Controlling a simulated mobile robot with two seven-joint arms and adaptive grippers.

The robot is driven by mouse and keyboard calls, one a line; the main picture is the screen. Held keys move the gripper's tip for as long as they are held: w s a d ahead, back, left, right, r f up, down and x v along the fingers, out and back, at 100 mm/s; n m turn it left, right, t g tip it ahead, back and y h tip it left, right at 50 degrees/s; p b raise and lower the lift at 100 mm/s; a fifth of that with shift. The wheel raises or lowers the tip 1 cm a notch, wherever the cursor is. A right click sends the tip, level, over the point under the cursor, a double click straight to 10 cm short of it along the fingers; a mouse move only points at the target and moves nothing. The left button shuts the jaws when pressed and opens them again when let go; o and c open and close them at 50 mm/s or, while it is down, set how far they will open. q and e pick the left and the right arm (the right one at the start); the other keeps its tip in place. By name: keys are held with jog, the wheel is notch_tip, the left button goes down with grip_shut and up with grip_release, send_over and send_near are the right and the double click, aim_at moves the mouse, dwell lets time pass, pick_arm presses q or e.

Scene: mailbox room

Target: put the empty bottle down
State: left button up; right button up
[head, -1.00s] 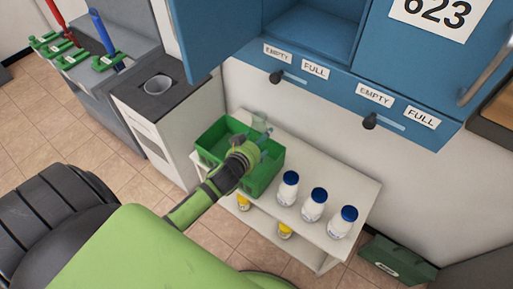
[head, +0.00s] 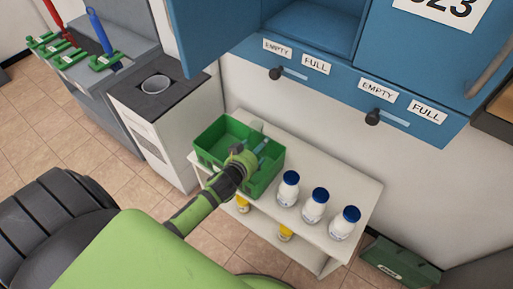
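My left gripper (head: 250,147) is over the green crate (head: 211,157) on top of the white shelf unit. Its grey fingers look spread apart, one on each side of its green body. My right gripper is not in view.
Several white bottles with blue caps, one of them in front (head: 289,188), stand right of the crate. Yellow items (head: 286,232) are on the lower shelf. A blue cabinet (head: 345,75) with an open door hangs above. A grey-topped bin (head: 155,90) stands at left.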

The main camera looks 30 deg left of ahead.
pick_arm(q)
jog(key=shift+f, duration=0.15)
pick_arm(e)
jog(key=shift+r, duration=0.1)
pick_arm(q)
jog(key=o, duration=1.1)
jog(key=shift+c, duration=0.2)
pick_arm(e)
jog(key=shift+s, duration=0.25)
pick_arm(q)
jog(key=shift+r+p, duration=0.3)
jog(key=shift+r, duration=0.15)
jog(key=p+v, duration=0.2)
jog(key=v, duration=1)
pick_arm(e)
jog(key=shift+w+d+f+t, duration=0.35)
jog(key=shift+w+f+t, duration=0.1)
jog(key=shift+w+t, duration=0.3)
pick_arm(q)
jog(key=shift+r, duration=0.1)
